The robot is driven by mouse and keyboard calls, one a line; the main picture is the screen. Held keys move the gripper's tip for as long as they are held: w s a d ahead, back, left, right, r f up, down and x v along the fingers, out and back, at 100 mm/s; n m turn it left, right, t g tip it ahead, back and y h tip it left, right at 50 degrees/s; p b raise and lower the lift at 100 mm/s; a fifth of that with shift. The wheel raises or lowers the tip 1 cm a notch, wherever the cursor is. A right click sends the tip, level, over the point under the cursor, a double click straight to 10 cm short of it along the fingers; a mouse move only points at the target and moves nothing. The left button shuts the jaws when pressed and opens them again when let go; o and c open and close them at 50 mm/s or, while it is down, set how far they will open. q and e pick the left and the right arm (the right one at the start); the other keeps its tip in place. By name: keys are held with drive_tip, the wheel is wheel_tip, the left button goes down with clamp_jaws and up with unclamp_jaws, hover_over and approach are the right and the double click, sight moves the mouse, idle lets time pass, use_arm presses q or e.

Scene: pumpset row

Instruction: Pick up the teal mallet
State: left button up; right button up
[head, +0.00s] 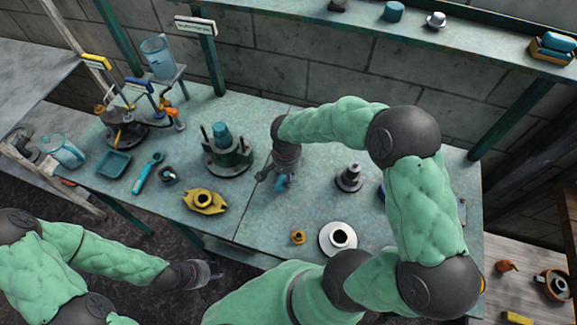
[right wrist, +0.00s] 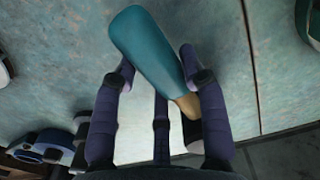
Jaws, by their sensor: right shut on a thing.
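The teal mallet (right wrist: 145,45) shows large in the right wrist view as a smooth teal piece with a tan part (right wrist: 187,104) at its lower right. My right gripper (right wrist: 160,72) is shut on it, with dark purple fingers on both sides. In the head view my right gripper (head: 276,180) is low over the middle of the bench, and only a small teal bit (head: 281,184) shows there. Whether the mallet touches the bench I cannot tell. My left gripper (head: 212,273) is off the bench's front edge, apart from everything; its fingers are too small to judge.
A dark green pump body (head: 228,158) stands left of my right gripper. A yellow flange (head: 205,201), a white ring (head: 337,238) and a grey stepped part (head: 349,178) are nearby. A teal tool (head: 148,172) lies further left. A shelf (head: 430,36) runs along the back wall.

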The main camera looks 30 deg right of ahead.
drive_tip(key=shift+w+r, duration=0.1)
drive_tip(key=shift+r, duration=0.35)
wheel_tip(320, 180, up, 3)
drive_tip(key=shift+f+p, duration=0.1)
drive_tip(key=shift+p, duration=0.6)
drive_tip(key=a+r, duration=0.1)
drive_tip(key=s+a+r+p, duration=0.1)
drive_tip(key=r, duration=0.1)
drive_tip(key=s+a+r, duration=0.1)
drive_tip(key=a+r, duration=0.1)
drive_tip(key=shift+a+r+p, duration=0.1)
drive_tip(key=shift+r+p, duration=0.05)
drive_tip(key=shift+p, duration=0.15)
drive_tip(key=s+a+r+p, duration=0.1)
drive_tip(key=s+a+r, duration=0.3)
drive_tip(key=a, duration=0.4)
drive_tip(key=shift+a, duration=0.25)
drive_tip(key=o, duration=0.5)
clamp_jaws()
